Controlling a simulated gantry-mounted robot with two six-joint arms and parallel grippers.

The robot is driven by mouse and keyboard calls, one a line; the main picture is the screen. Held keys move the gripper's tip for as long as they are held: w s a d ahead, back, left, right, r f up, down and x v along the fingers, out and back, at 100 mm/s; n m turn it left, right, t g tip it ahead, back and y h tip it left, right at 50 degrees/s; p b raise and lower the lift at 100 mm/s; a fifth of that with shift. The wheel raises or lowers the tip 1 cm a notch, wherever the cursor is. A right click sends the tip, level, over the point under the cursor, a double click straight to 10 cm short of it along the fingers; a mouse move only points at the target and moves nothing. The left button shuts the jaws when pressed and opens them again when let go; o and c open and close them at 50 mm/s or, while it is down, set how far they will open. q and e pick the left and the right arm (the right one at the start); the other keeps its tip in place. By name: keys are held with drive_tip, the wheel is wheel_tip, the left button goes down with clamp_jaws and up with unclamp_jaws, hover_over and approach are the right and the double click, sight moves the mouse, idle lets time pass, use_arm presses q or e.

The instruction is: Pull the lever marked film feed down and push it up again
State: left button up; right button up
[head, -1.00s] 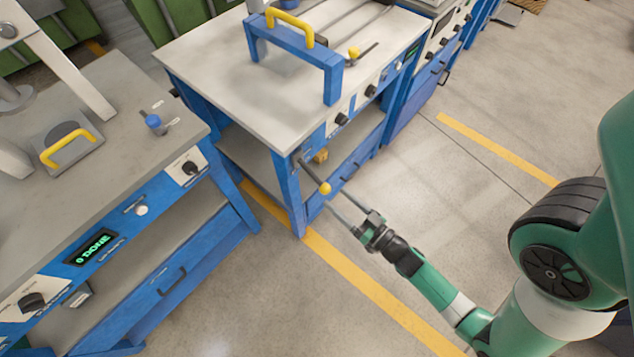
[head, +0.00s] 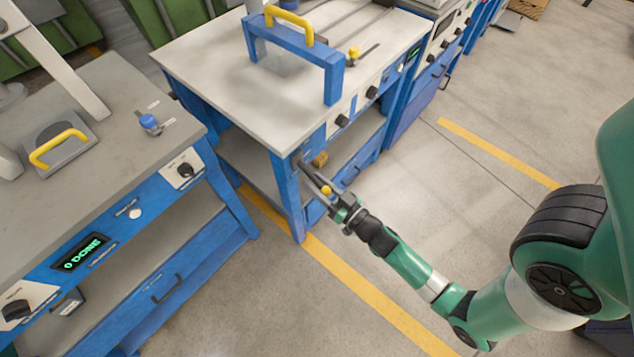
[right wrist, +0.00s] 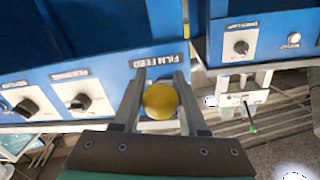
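The film feed lever ends in a yellow ball knob (head: 326,190) at the near corner of the middle blue bench. In the right wrist view the knob (right wrist: 160,101) sits just below the FILM FEED label (right wrist: 156,61). My right gripper (head: 319,181) reaches the lever from the lower right. In the right wrist view its two fingers (right wrist: 163,78) stand on either side of the knob, with what looks like a narrow gap on each side. The lever's shaft is mostly hidden behind the knob and fingers. My left gripper is not in view.
The middle bench (head: 215,75) carries a blue frame with a yellow handle (head: 290,25). Black dials (right wrist: 80,102) sit beside the lever on its panel. A second bench (head: 100,130) with a DONE display (head: 82,253) stands left. The floor in front is open.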

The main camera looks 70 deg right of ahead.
clamp_jaws()
idle(1.0)
